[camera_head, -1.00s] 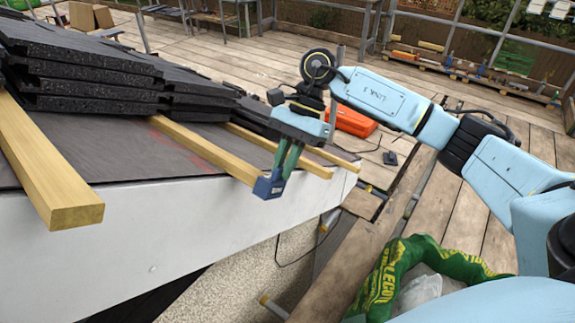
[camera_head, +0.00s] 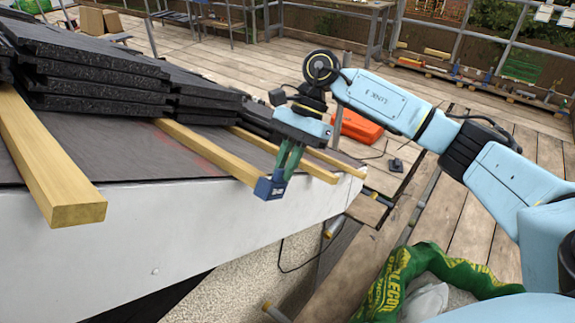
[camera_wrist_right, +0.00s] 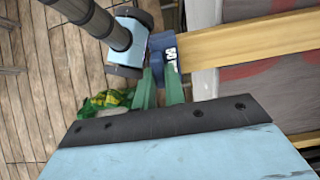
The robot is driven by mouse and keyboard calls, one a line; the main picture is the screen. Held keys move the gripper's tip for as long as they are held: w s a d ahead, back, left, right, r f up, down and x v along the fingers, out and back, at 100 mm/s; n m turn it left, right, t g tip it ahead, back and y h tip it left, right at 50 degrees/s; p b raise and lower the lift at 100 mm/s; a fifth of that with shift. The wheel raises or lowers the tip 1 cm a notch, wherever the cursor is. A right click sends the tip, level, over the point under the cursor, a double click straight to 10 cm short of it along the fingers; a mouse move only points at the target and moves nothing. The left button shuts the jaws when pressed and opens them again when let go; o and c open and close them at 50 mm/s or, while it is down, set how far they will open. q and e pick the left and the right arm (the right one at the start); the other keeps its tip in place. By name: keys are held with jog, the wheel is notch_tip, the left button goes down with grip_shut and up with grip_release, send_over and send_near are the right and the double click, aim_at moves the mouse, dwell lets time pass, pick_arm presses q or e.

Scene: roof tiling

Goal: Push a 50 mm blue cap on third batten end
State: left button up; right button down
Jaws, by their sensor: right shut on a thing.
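My right gripper (camera_head: 281,170) has green fingers and is shut on a dark blue cap (camera_head: 269,187). In the right wrist view the cap (camera_wrist_right: 157,43) sits at the fingertips and shows a white "50" on its side. The cap is at the end of a wooden batten (camera_head: 208,151), the second one from the near left, and covers that end from view. In the wrist view the batten (camera_wrist_right: 245,40) runs right from the cap. The two seem to touch, but I cannot tell how far the cap is over the end. My left gripper is not in view.
A nearer batten (camera_head: 55,175) and two farther ones (camera_head: 290,152) (camera_head: 330,157) show bare ends past the roof edge. Black tiles (camera_head: 100,85) are stacked on the roof. A white fascia (camera_head: 170,225) runs below. A green bag (camera_head: 385,285) and an orange case (camera_head: 357,126) lie on the decking.

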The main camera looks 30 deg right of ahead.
jog(key=shift+w, duration=0.1)
dwell(0.6)
jog(key=c, duration=1.4)
grip_release()
jog(key=shift+r, duration=0.15)
jog(key=p+v, duration=0.1)
jog(key=v, duration=0.4)
jog(key=shift+w+d+r, duration=0.1)
jog(key=shift+d+r, duration=0.1)
jog(key=shift+r, duration=0.1)
jog(key=shift+f, duration=0.1)
